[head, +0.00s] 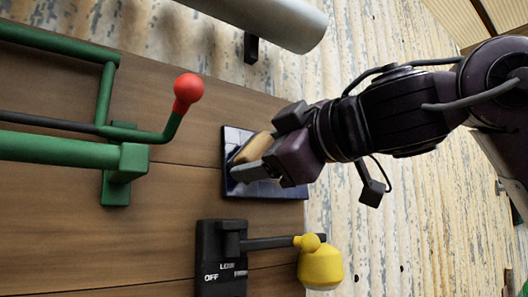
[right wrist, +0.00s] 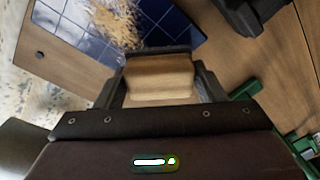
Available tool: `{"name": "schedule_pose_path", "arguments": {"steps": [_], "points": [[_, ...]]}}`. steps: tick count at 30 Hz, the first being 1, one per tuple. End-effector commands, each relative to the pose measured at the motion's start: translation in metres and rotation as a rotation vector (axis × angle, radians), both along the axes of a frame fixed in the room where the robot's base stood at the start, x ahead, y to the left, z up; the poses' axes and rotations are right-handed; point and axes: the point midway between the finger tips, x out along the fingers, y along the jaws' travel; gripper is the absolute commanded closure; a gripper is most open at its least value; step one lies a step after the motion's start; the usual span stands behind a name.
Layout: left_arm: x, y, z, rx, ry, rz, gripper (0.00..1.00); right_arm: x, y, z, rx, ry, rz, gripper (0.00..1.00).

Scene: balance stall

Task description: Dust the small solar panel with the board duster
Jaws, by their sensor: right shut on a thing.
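The small solar panel (head: 232,135) is a dark blue gridded plate on the wooden board. In the right wrist view the panel (right wrist: 185,30) is at the top, with a patch of pale straw-like dust (right wrist: 118,22) on it. My right gripper (head: 257,160) is shut on the wooden back of the board duster (head: 254,147). The duster (right wrist: 160,78) is also between the fingers in the right wrist view, its dark lower edge by the panel's near edge. I cannot tell whether it touches the panel. The gripper hides part of the panel in the head view. My left gripper is not in view.
Left of the panel is a green metal frame with a lever ending in a red ball (head: 188,88). Below is a black switch box (head: 209,255) marked OFF and LOW, with a yellow-ended lever (head: 320,266). A grey pipe (head: 270,18) runs above. Corrugated wall is at the right.

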Motion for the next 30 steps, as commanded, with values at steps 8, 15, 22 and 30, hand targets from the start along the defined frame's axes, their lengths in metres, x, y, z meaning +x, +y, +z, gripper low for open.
{"name": "schedule_pose_path", "arguments": {"steps": [8, 15, 22, 30], "points": [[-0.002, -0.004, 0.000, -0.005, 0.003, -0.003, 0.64, 0.001, 0.001, 0.000, 0.000, 0.000, 0.000, 0.55], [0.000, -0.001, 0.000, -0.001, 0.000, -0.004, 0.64, 0.005, 0.004, -0.001, 0.000, 0.001, 0.001, 0.55], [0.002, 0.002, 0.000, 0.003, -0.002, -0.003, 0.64, 0.009, 0.007, -0.001, 0.000, 0.000, 0.001, 0.55], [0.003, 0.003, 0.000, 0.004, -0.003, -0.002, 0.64, 0.013, 0.010, -0.002, 0.000, 0.000, 0.001, 0.55]]}}
